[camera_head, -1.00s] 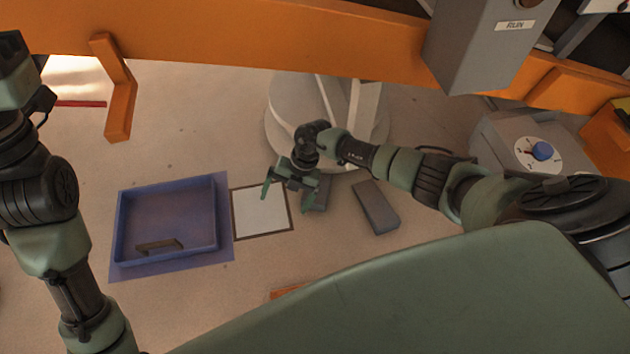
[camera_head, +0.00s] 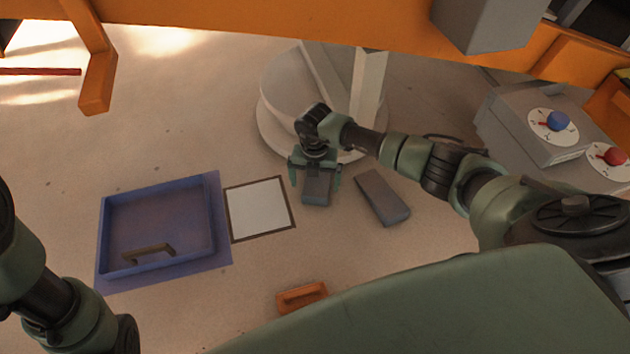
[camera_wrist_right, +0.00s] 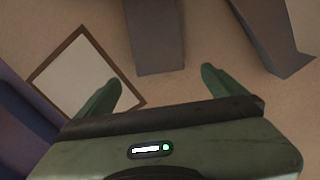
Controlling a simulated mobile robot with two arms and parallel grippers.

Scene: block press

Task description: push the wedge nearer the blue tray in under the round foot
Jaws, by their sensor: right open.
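The wedge nearer the tray (camera_head: 317,189) is a dark grey block on the floor, just in front of the round foot (camera_head: 273,122), a pale disc under a column. My right gripper (camera_head: 315,176) is above this wedge, open, with one finger to each side of it. In the right wrist view the near end of this wedge (camera_wrist_right: 157,45) lies between and just beyond the fingertips (camera_wrist_right: 158,88); nothing is held. I cannot tell the finger height. The arm hides part of the foot and the wedge's far end. My left gripper is out of view.
A second grey wedge (camera_head: 382,197) lies to the right. The blue tray (camera_head: 105,240), with a brown handle-like piece (camera_head: 150,253), is at left. A framed white square (camera_head: 260,209) lies between. An orange handled block (camera_head: 301,297) is nearer; a dial box (camera_head: 520,125) stands right.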

